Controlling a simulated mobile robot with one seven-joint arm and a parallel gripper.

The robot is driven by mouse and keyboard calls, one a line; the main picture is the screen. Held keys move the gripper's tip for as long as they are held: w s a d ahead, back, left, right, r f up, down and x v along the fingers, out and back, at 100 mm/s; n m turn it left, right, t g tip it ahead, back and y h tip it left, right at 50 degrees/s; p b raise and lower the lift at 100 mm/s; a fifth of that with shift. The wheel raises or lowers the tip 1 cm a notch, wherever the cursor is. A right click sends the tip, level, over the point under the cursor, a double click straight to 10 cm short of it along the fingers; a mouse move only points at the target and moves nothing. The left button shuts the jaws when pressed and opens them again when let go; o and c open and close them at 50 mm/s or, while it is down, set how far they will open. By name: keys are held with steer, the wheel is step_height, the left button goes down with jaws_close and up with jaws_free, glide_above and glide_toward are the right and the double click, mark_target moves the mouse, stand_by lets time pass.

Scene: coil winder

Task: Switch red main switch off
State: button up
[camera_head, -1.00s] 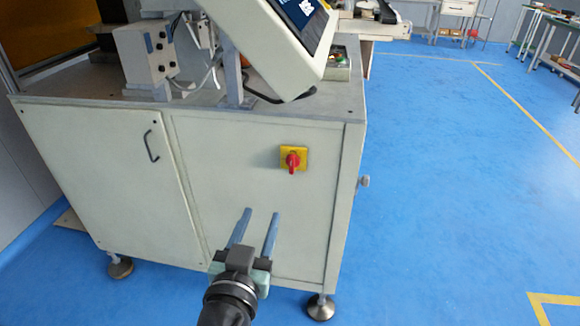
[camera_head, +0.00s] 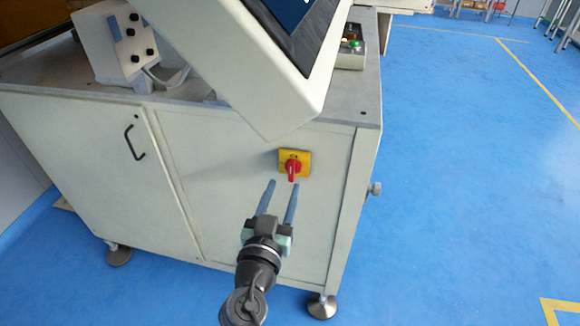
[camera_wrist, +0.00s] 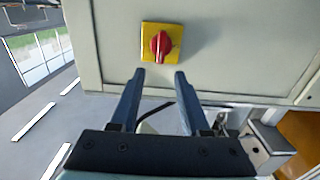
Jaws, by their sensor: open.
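The red main switch (camera_head: 292,168) is a red rotary knob on a yellow square plate (camera_head: 302,155), on the front panel of the beige machine cabinet. In the head view its handle points roughly up and down. It also shows in the wrist view (camera_wrist: 160,46), just beyond the fingertips and roughly centred between them. My gripper (camera_head: 283,183) is open and empty, with two blue-grey fingers pointing at the panel just below the knob. In the wrist view my gripper (camera_wrist: 159,73) appears apart from the knob; the exact gap is hard to tell.
A tilted screen housing (camera_head: 270,80) overhangs the cabinet above the switch. A cabinet door with a black handle (camera_head: 133,142) is to the left. A small button box (camera_head: 350,52) sits on the cabinet top. Blue floor (camera_head: 460,180) is clear to the right.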

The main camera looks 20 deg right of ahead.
mark_target(291, 169)
steer(key=x, duration=0.6)
steer(key=shift+w+d, duration=0.25)
steer(key=shift+w, duration=0.05)
jaws_close()
steer(key=shift+f, duration=0.1)
